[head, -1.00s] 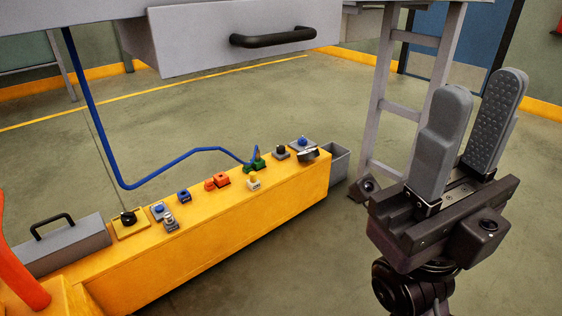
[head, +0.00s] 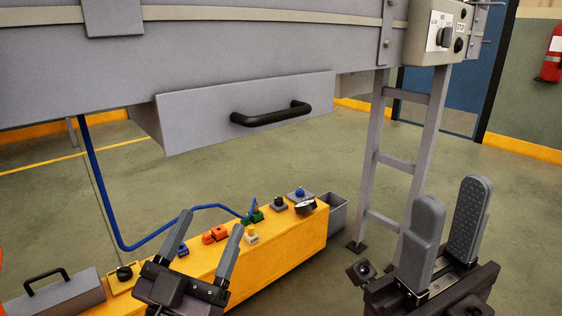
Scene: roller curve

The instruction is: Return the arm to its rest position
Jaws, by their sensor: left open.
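My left gripper (head: 210,222) is in the lower middle of the head view, in front of the yellow bench. Its two grey fingers stand apart with nothing between them. It hides part of the bench top. My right gripper (head: 452,198) is at the lower right, fingers pointing up. Its fingers are apart and empty, and it is clear of the bench and the drawer. Most of both arms is out of the picture.
A yellow bench (head: 275,250) carries several small coloured parts. A grey drawer (head: 205,120) with a black handle hangs under the conveyor frame (head: 250,45). A blue cable (head: 105,190) drops from it. A grey bin (head: 337,222) and a ladder-like leg (head: 395,160) stand right of the bench.

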